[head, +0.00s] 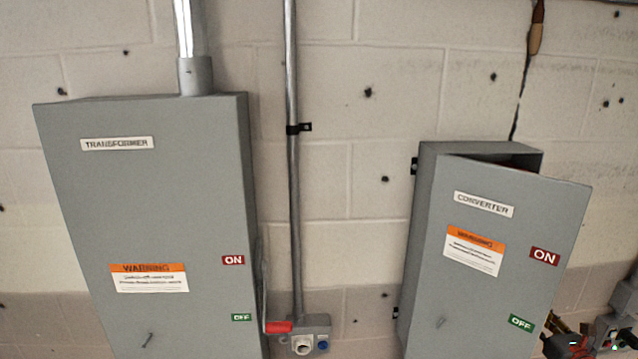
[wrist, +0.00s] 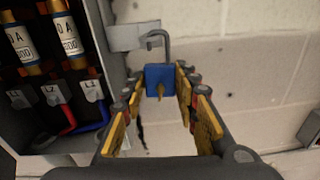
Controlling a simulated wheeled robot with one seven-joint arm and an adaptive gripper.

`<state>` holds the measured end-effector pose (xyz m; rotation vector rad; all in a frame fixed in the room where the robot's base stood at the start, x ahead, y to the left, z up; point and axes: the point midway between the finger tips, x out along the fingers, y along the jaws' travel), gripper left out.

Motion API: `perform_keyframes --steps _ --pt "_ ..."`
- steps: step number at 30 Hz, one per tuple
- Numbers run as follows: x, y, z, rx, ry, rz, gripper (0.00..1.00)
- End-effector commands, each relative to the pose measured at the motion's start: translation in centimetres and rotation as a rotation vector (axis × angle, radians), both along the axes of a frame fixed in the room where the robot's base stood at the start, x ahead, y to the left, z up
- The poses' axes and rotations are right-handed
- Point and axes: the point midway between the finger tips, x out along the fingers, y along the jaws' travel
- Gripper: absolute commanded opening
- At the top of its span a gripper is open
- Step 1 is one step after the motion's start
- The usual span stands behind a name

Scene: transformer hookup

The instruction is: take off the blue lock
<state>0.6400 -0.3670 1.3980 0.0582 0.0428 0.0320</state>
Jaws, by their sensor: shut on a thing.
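The blue lock (wrist: 159,76) is between the yellow-padded fingers of my gripper (wrist: 158,92) in the wrist view. The gripper is shut on its body. A small brass-coloured piece shows at the lock's lower face. The grey hooked shackle (wrist: 165,42) stands up from the body, its bent end at the tip of a grey metal tab (wrist: 132,36). I cannot tell whether the shackle still passes through the tab. In the head view, part of my gripper (head: 560,328) shows at the bottom right corner; the lock cannot be made out there.
An open grey box with fuses (wrist: 63,30) and red and blue wires is close on the left in the wrist view. The head view shows the transformer box (head: 150,210) and the converter box (head: 490,250), its door ajar. Bare block wall lies right of the lock.

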Motion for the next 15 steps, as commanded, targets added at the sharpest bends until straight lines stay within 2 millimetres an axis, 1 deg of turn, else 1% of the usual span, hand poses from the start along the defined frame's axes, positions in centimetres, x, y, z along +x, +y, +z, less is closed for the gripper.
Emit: perform_keyframes --steps 2,12,15 --pt "0.0 0.0 0.03 0.0 0.0 0.0 0.2" --pt "0.0 0.0 0.01 0.0 0.0 0.0 0.01" --pt "0.0 0.0 0.01 0.0 0.0 0.0 0.0"
